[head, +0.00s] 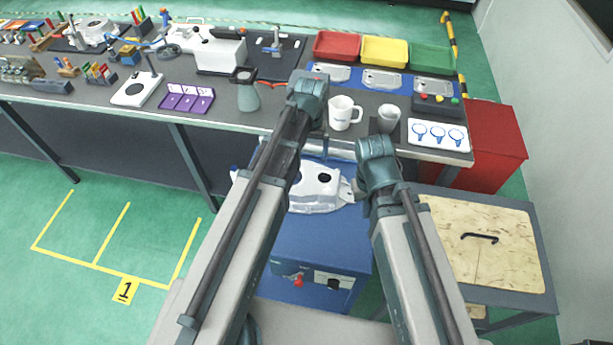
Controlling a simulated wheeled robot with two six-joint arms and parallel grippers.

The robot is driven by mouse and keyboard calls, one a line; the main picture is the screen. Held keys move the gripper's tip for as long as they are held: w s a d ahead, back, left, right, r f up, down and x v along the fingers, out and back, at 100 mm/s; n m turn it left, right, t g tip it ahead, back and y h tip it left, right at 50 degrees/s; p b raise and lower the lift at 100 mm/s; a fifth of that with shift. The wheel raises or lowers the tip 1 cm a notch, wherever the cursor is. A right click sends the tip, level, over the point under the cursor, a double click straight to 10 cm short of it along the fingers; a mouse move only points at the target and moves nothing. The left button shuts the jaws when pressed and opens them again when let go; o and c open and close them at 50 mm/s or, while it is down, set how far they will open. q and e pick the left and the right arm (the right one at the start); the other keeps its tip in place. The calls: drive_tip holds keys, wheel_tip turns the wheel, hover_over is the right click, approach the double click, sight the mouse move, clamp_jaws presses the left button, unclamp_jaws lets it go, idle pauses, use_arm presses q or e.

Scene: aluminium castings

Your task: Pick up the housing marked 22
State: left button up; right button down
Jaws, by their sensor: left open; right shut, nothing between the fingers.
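A silver-white cast housing (317,197) with dark round openings lies on top of the blue cabinet, in front of the bench. No number is legible on it, and my arms cover part of it. My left gripper (325,148) is open, beyond and above the housing; its fingers are mostly hidden by my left arm. My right gripper (357,186) is shut and empty, beside the housing's right end; my wrist hides most of its fingers. I cannot tell whether it touches the housing.
The blue cabinet (318,245) stands against the dark bench (280,120). A wood-topped cart (480,245) is at right. Green floor is free at left.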

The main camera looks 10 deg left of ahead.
sight(310, 178)
use_arm(q)
wheel_tip(310, 178, down, 14)
drive_tip(key=b, duration=1.4)
drive_tip(key=shift+s+d, duration=0.15)
use_arm(e)
wheel_tip(310, 178, down, 14)
use_arm(q)
drive_tip(key=shift+r, duration=0.1)
use_arm(e)
drive_tip(key=shift+r, duration=0.1)
drive_tip(key=shift+s, duration=0.1)
use_arm(q)
clamp_jaws()
